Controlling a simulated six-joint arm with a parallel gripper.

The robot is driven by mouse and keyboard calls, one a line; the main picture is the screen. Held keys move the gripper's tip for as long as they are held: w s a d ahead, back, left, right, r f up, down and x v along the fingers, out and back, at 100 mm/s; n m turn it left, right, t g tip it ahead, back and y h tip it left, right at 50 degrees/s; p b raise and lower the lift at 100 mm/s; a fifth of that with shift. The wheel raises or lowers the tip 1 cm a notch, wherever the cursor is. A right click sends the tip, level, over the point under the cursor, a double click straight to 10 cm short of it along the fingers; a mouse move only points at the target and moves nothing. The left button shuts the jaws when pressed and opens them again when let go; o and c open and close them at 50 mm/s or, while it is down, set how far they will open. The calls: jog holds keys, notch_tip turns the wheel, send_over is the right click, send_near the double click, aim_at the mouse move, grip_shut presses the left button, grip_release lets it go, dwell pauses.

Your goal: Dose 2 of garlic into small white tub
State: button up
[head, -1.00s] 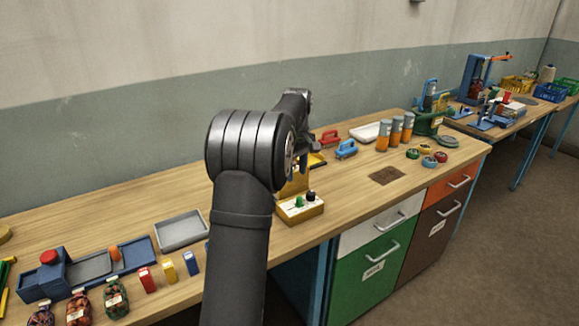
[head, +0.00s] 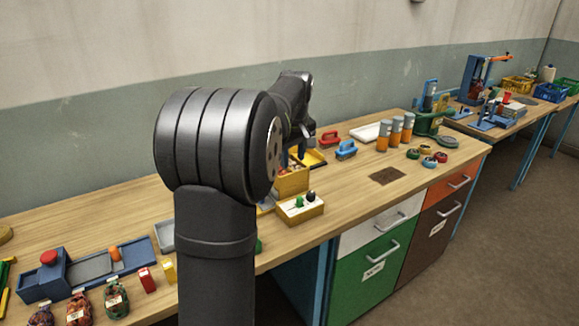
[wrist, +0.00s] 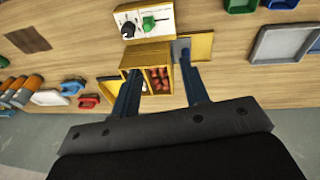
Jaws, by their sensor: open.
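A yellow wooden box (wrist: 133,61) with small red pieces (wrist: 159,78) in a compartment stands below my gripper (wrist: 157,64) in the wrist view. I cannot pick out garlic or a small white tub for certain.
A flat yellow tray (wrist: 201,47) lies right of the box in the wrist view. A white tray (head: 364,132), red and blue handled blocks and several orange-grey cylinders (head: 396,132) stand farther along the bench. Net sacks (head: 116,300) stand at the front left.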

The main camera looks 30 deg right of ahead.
jog(key=shift+m+t+h, duration=0.5)
jog(key=shift+m+t, duration=0.2)
jog(key=shift+t, duration=0.2)
jog(key=shift+s+a+f, duration=0.15)
jog(key=shift+s+a, duration=0.7)
jog(key=shift+s+a+f, duration=0.1)
jog(key=shift+s+a, duration=0.7)
jog(key=shift+s, duration=0.05)
jog(key=w+d+n+g+y, duration=0.2)
jog(key=w+d+n+g, duration=0.1)
jog(key=w+d, duration=0.3)
jog(key=shift+w+d+g, duration=0.15)
jog(key=shift+w+g, duration=0.05)
jog(key=shift+g, duration=0.3)
jog(key=shift+r, duration=0.1)
